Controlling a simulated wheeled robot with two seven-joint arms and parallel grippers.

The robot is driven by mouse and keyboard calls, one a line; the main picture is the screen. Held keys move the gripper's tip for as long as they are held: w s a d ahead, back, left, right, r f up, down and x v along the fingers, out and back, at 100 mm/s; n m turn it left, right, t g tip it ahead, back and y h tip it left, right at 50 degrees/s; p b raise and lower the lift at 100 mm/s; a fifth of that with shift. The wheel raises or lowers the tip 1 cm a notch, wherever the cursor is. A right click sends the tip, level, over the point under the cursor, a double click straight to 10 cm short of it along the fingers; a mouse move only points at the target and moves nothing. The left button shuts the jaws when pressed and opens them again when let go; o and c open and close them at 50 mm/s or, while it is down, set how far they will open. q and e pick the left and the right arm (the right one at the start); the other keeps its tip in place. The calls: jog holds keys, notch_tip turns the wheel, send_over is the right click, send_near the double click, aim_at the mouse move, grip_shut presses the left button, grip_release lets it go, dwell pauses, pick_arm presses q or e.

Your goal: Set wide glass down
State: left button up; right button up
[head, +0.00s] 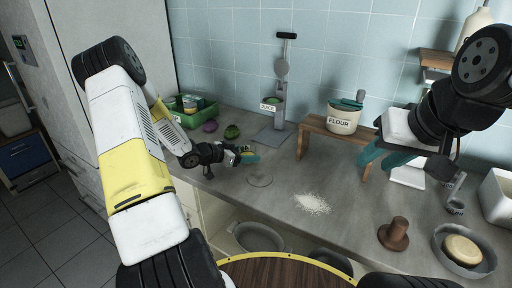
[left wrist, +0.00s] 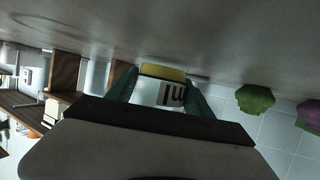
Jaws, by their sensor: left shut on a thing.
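My left gripper (head: 251,156) is low over the counter, left of its middle. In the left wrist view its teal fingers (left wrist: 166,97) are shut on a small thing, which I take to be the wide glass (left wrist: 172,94). It shows a pale side with dark markings and a yellow band at the end nearer the counter. In the head view it is mostly hidden by the gripper; I cannot tell whether it touches the counter. A faint round outline (head: 260,180) is on the counter just in front of it. My right gripper (head: 388,160) is open and apparently empty at the right.
Behind stand a juicer (head: 278,100), a green crate (head: 190,108) and a green vegetable (head: 232,132). White powder (head: 312,204), a brown knob-shaped thing (head: 394,235) and a grey bowl (head: 489,262) are to the right.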

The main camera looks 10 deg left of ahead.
pick_arm(q)
jog(key=shift+f, duration=0.1)
jog(key=o, duration=1.6)
jog(key=v, duration=1.2)
jog(key=shift+w+d+r, duration=0.1)
jog(key=shift+w+r, duration=0.05)
jog(key=shift+r, duration=0.1)
jog(key=w+a+r+n+y, duration=0.25)
jog(key=r+y, duration=0.35)
jog(key=r, duration=0.3)
jog(key=s+d+r+n+y, duration=0.2)
jog(key=s+r+n+y, duration=0.15)
jog(key=s+r, duration=0.45)
jog(key=s+d+r+g, duration=0.1)
jog(key=s+d, duration=0.3)
jog(key=s, duration=0.2)
jog(key=s+d+r+n+g+h, duration=0.1)
jog(key=s+d, duration=0.3)
jog(key=s, duration=0.3)
jog(key=s+d+r+g+h, duration=0.1)
jog(key=s+d+r+g, duration=0.1)
jog(key=s+d, duration=0.2)
jog(key=shift+s+d+n+h, duration=0.15)
jog(key=shift+s+n, duration=0.05)
jog(key=shift+s, duration=0.5)
jog(key=shift+s+d+n+h, duration=0.1)
jog(key=shift+s+d+n, duration=0.1)
jog(key=shift+s, duration=0.5)
